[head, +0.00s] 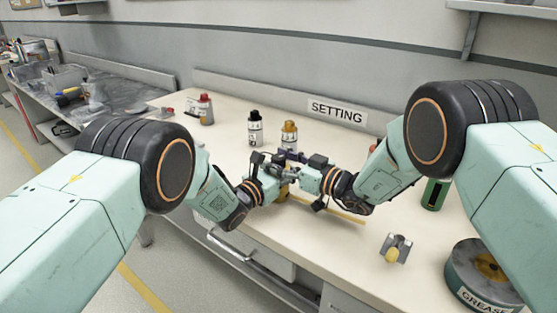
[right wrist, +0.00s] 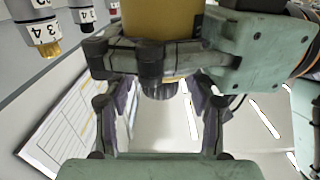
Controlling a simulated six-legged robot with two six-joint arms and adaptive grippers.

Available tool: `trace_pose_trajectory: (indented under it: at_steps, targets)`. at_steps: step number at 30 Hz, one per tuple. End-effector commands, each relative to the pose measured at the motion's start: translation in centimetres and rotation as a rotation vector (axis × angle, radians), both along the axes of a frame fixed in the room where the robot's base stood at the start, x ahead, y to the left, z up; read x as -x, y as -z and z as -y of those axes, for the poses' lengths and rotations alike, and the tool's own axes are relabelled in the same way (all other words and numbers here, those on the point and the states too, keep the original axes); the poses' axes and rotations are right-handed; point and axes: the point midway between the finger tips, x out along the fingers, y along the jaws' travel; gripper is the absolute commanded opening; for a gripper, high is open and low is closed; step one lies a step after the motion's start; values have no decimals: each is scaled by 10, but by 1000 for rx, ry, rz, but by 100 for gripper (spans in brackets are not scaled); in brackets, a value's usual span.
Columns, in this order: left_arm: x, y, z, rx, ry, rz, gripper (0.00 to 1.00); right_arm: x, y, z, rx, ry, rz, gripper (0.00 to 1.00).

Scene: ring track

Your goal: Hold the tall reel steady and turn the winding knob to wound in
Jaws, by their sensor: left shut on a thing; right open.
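The tall reel shows as a yellow cylinder (right wrist: 160,24) at the top of the right wrist view. In the head view only a bit of yellow (head: 283,193) shows below the grippers. The winding knob (right wrist: 158,89) is a dark ribbed piece at the reel's end. My left gripper (head: 279,171) is shut on the reel; its dark fingers cross the yellow body in the right wrist view (right wrist: 165,58). My right gripper (right wrist: 158,115) is open, one finger on each side of the knob, with gaps visible. In the head view the grippers hide most of the reel and the knob.
A grey bracket with a yellow knob (head: 396,248) and a grease tin (head: 470,272) are at right. The front middle tabletop is mostly clear.

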Motion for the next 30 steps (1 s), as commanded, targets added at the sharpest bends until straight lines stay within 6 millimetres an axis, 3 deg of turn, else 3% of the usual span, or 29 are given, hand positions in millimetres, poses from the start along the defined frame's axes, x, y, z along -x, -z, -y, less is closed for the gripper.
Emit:
trace_pose_trajectory:
  at_steps: [2,21,30]
  targets:
    - [0,-1,0,1,0,2,0,0,0,0,0,0,0,55]
    - [0,-1,0,1,0,2,0,0,0,1,1,0,1,0]
    - [0,-1,0,1,0,2,0,1,-1,-2,-3,76,0,0]
